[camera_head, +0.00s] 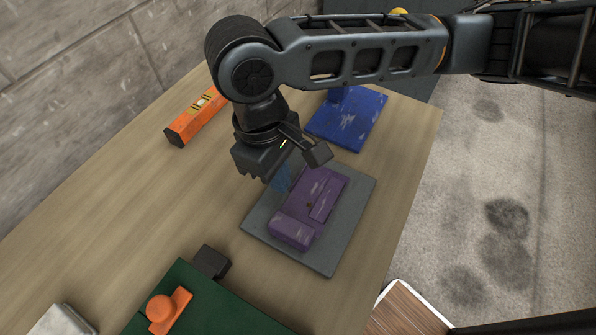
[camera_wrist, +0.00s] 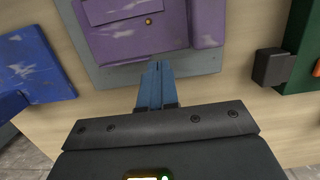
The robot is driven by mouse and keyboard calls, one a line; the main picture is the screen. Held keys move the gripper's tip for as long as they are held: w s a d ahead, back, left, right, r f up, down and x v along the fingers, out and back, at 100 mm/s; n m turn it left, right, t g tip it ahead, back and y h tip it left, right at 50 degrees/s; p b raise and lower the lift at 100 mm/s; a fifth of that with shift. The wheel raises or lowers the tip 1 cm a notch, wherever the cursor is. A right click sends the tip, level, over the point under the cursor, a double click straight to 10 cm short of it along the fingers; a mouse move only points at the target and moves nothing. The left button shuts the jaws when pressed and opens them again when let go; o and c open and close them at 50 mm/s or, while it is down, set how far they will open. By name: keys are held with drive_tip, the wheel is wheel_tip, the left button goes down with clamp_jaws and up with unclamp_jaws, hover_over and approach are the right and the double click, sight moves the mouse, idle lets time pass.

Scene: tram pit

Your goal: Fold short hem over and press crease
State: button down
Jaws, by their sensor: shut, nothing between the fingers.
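A purple worn-looking cloth piece (camera_head: 305,203) lies on a grey board (camera_head: 345,215) on the table. A thicker purple strip (camera_head: 292,231) runs along its near end and shows at the right in the wrist view (camera_wrist: 207,22). A narrower flap (camera_head: 326,200) lies along its right side, and a small brass-coloured dot (camera_wrist: 148,21) sits near the middle. My gripper (camera_head: 282,185) has blue fingers, shut together and empty, at the left long edge of the cloth. In the wrist view the fingertips (camera_wrist: 157,66) point at the board's edge beside the cloth; I cannot tell whether they touch.
A blue piece (camera_head: 348,118) lies behind the board, and an orange level (camera_head: 195,115) lies at the back left. A dark block (camera_head: 211,262) and a green board (camera_head: 190,290) with an orange handle (camera_head: 168,308) are in front.

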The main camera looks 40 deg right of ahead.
drive_tip(key=shift+s+r+p, duration=0.1)
drive_tip(key=shift+s+p, duration=0.2)
drive_tip(key=shift+s+d, duration=0.1)
drive_tip(key=shift+s, duration=0.25)
drive_tip(key=shift+s+d+f, duration=0.1)
drive_tip(key=shift+f, duration=0.1)
drive_tip(key=shift+s+d, duration=0.1)
drive_tip(key=shift+s, duration=0.1)
drive_tip(key=shift+f, duration=0.1)
